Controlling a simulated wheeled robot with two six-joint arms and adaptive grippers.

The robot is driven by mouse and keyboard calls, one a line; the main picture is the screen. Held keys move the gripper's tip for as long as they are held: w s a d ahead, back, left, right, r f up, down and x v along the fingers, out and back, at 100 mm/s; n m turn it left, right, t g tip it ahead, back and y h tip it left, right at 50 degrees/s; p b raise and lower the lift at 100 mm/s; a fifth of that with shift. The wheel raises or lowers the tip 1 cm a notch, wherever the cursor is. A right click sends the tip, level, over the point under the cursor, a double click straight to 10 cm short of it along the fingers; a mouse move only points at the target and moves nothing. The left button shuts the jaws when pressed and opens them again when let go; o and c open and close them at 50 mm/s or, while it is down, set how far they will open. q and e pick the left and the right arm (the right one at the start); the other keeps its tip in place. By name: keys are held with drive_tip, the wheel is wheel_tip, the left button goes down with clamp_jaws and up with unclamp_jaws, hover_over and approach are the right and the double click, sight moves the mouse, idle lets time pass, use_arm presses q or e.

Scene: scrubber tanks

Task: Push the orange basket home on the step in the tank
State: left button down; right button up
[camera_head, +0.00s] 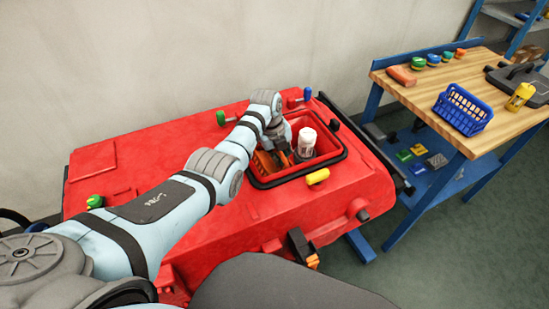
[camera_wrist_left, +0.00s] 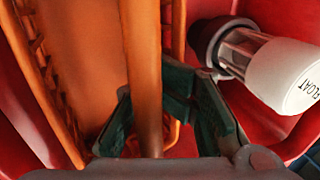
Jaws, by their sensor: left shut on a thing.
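The orange basket (camera_head: 264,163) is inside the open red tank (camera_head: 250,171), on the left side of the opening, mostly covered by my left arm in the head view. In the left wrist view its orange wall (camera_wrist_left: 85,60) and an upright orange bar (camera_wrist_left: 143,75) fill the left and middle. My left gripper (camera_wrist_left: 150,112) is shut on that bar, one dark green finger on each side. In the head view my left gripper (camera_head: 280,151) reaches down into the opening. The step under the basket is hidden, so I cannot tell how the basket sits. My right gripper is not in view.
A white-capped float (camera_head: 306,142) stands in the tank close to the right of my gripper; it also shows in the wrist view (camera_wrist_left: 285,75). A black rim (camera_head: 345,155) edges the opening. A yellow knob (camera_head: 317,177) sits in front. A workbench (camera_head: 425,85) stands at right.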

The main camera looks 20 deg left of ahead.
use_arm(q)
drive_tip(key=shift+s+d+f, duration=0.1)
drive_tip(key=shift+d+f, duration=0.25)
drive_tip(key=shift+d, duration=0.05)
drive_tip(key=shift+w+r, duration=0.2)
drive_tip(key=shift+r, duration=0.15)
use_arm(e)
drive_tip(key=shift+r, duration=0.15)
use_arm(q)
drive_tip(key=shift+w+p, duration=0.1)
drive_tip(key=shift+p, duration=0.3)
drive_tip(key=shift+f, duration=0.2)
drive_tip(key=c, duration=1.5)
unclamp_jaws()
drive_tip(key=shift+f, duration=0.15)
drive_tip(key=shift+o, duration=0.8)
drive_tip(key=shift+w+d+f, duration=0.15)
drive_tip(key=shift+w+f, duration=0.25)
drive_tip(key=shift+w, duration=0.35)
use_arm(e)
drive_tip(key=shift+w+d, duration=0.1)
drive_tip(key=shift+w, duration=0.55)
